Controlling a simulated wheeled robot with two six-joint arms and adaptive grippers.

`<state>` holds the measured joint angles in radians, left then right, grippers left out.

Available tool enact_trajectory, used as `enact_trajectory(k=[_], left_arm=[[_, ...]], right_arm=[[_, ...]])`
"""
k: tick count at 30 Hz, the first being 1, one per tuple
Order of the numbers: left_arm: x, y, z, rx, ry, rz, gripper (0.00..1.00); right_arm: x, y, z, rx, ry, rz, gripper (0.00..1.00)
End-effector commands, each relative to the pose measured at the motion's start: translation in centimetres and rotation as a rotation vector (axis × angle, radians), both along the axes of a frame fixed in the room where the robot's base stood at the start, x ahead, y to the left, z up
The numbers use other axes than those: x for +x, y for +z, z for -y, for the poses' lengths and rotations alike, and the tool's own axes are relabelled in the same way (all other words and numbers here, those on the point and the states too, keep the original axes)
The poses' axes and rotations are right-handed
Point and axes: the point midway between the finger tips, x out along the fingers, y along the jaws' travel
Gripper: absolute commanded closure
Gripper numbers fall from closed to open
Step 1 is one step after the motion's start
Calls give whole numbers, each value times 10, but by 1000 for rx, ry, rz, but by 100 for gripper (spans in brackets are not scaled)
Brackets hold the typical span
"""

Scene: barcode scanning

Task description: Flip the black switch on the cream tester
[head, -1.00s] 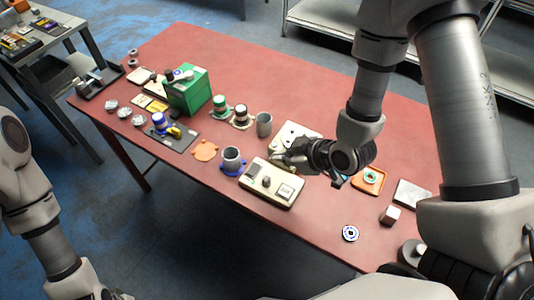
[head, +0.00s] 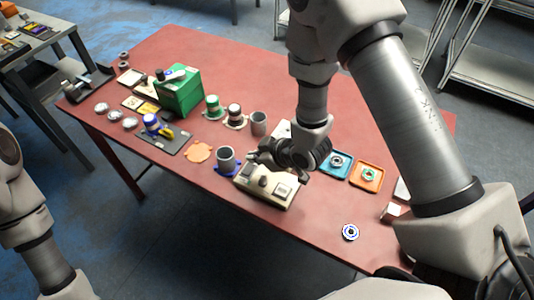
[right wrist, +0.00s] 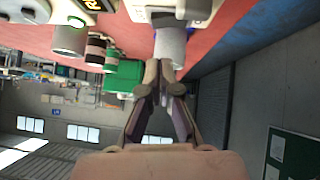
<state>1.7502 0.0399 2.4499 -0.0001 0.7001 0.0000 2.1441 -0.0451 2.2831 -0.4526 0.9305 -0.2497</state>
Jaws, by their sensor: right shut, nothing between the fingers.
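The cream tester (head: 272,203) is a flat box near the front middle of the table in the head view. A small dark upright part, probably its switch (head: 263,182), and a pale square panel (head: 284,190) show on its top. Which way the switch is set is too small to tell. My right gripper (head: 251,158) is over the tester's back edge, beside the grey mug. In the right wrist view its fingers (right wrist: 164,72) are together and empty, with the mug (right wrist: 171,45) beyond and part of a cream box (right wrist: 160,12) above. My left gripper is out of view.
The grey mug (head: 226,160) stands on a blue coaster just left of the tester. Blue (head: 326,175) and orange (head: 378,183) trays lie to the right. A green box (head: 180,97) stands farther back left. The table in front of the trays is mostly clear.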

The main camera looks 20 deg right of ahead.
Motion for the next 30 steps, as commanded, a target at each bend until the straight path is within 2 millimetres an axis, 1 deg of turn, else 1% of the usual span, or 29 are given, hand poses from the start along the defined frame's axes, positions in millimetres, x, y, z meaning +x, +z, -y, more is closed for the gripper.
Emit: enact_trajectory(k=[1, 4, 6, 9, 19, 23, 30], left_arm=[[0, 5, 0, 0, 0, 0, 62], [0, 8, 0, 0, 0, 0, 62], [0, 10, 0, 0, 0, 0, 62], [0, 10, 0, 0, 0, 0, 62], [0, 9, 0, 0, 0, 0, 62], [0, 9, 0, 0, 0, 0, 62], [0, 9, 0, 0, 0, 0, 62]], right_arm=[[3, -8, -2, 1, 0, -5, 100], [3, -25, 1, 2, -1, -4, 100], [4, -33, 2, 2, 0, -3, 100], [5, -40, 3, 1, 0, -2, 100], [5, -42, 3, 3, 1, -2, 100], [8, -48, 6, 57, -3, -40, 100], [5, -48, 4, 49, 0, -41, 100]])
